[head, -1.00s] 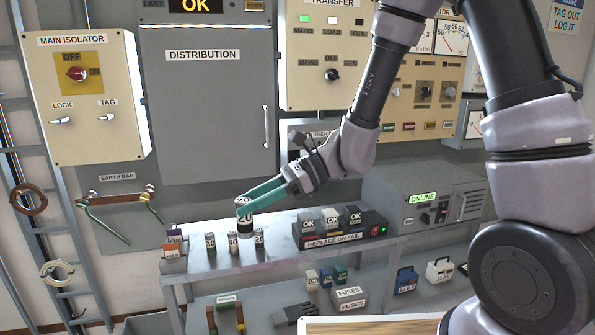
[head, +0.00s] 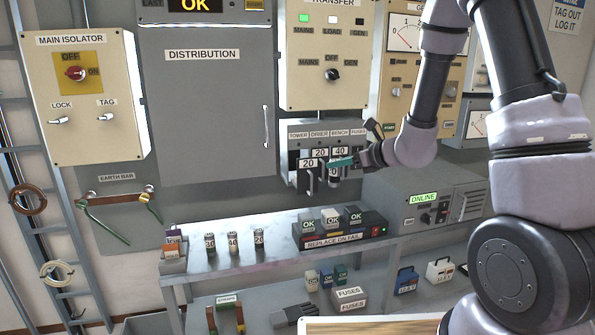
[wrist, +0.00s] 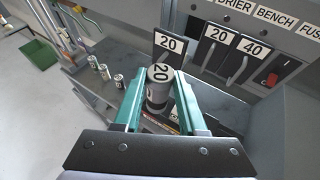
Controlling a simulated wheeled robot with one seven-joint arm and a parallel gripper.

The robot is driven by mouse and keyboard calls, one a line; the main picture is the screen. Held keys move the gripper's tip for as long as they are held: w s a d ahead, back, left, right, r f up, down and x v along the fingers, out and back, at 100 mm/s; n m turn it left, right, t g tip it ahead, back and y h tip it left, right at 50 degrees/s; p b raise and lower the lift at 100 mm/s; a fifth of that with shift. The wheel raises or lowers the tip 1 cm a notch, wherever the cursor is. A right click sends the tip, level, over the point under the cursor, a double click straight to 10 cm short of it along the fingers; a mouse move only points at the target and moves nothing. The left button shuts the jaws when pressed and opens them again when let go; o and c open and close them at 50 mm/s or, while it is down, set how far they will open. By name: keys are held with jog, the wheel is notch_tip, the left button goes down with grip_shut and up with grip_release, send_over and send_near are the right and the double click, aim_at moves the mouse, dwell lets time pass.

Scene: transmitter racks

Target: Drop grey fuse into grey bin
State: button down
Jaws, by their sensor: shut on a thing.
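My gripper (head: 338,165) is shut on a grey fuse marked 20 (wrist: 158,88), held upright between the teal fingers in the wrist view (wrist: 154,78). In the head view the fuse (head: 333,182) is small and partly covered by the fingers, in front of the fuse panel (head: 297,133).
Several small fuses (head: 233,243) stand on the bench (head: 285,258) at left. The replace-on-fail unit (head: 340,237) and the online cabinet (head: 425,205) stand further right.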

jog(key=w+d+m+t+h, duration=0.1)
jog(key=w+d+m+h, duration=0.1)
jog(key=d, duration=0.6)
jog(key=w+d+m+t+h, duration=0.2)
jog(key=w+d+m+h, duration=0.1)
jog(key=d, duration=0.5)
jog(key=shift+d, duration=0.25)
jog(key=shift+w, duration=0.1)
